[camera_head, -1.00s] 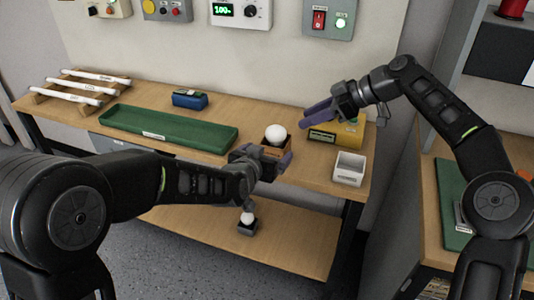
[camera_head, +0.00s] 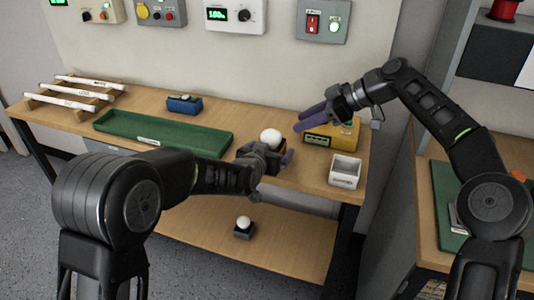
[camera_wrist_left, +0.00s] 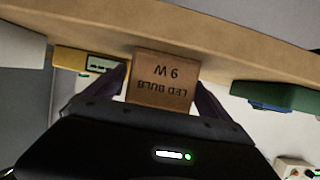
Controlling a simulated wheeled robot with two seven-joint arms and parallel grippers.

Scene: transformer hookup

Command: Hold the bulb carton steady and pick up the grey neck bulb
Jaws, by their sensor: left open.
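The bulb carton (camera_wrist_left: 163,82) is a brown box marked LED BULB 9 W. It stands on the workbench, and a white bulb (camera_head: 270,136) sticks up from its top. The bulb's neck is hidden, so I cannot tell its colour. My left gripper (camera_head: 267,157) is open, with one finger on each side of the carton; the left wrist view shows the carton between the fingers. I cannot tell whether they touch it. My right gripper (camera_head: 303,120) is open and empty, above the bench to the right of the bulb and apart from it.
A yellow device (camera_head: 342,134) and a white open bin (camera_head: 345,172) stand right of the carton. A green tray (camera_head: 165,131), a blue case (camera_head: 184,104) and a rack of tubes (camera_head: 75,93) are to the left. Another white bulb (camera_head: 243,221) sits in a dark holder on the lower shelf.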

